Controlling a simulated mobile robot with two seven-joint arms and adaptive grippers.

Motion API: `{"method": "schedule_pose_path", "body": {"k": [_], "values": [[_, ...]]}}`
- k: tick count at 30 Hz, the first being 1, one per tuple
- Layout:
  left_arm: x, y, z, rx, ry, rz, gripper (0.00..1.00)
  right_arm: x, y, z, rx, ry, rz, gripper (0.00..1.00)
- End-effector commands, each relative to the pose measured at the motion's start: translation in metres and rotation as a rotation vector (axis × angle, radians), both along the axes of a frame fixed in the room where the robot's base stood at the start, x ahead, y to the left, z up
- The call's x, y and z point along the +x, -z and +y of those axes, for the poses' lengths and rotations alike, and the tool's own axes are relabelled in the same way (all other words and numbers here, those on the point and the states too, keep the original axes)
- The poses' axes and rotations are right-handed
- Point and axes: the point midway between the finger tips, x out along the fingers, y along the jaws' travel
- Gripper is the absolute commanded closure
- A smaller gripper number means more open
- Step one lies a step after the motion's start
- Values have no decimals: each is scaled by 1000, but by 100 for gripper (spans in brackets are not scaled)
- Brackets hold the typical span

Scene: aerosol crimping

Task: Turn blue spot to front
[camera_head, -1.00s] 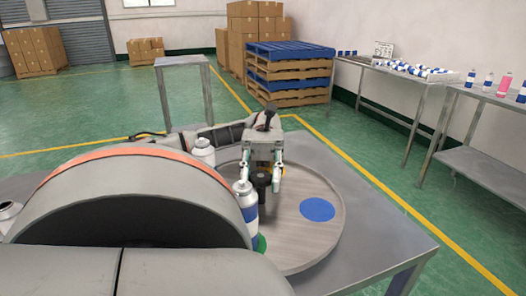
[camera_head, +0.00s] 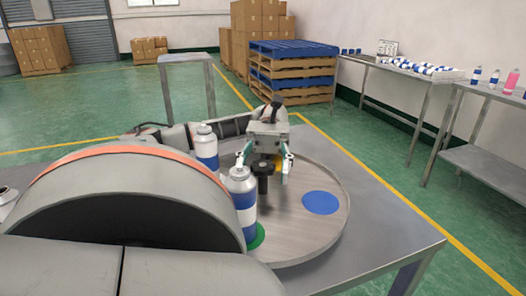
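A round grey turntable (camera_head: 310,235) lies on the metal table. Its blue spot (camera_head: 320,202) is bare and faces the right side. A green spot (camera_head: 257,236) at the front left is partly under a white-and-blue can (camera_head: 243,200). A second white-and-blue can (camera_head: 206,146) stands at the back left. A bit of yellow (camera_head: 278,163) shows behind my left gripper. A dark knob (camera_head: 263,180) stands at the turntable's centre. My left gripper (camera_head: 264,167) points down over it, open, with one finger on each side and apparent gaps. My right gripper is out of view.
The table's right corner (camera_head: 405,243) is clear. My own grey body hides the front left. Side tables with cans (camera_head: 432,70) stand at the right. Stacked pallets (camera_head: 292,72) and an empty stand (camera_head: 187,57) are behind.

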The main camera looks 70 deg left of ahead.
Motion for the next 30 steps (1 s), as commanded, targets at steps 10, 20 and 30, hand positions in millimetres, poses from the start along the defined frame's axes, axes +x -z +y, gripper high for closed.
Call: {"method": "schedule_pose_path", "body": {"k": [10, 20, 30], "values": [[0, -5, 0, -3, -1, -4, 52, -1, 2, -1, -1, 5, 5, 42], [0, -57, 0, -3, -1, -10, 52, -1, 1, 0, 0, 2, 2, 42], [0, -98, 0, -2, -1, -4, 52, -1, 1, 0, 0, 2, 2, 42]]}}
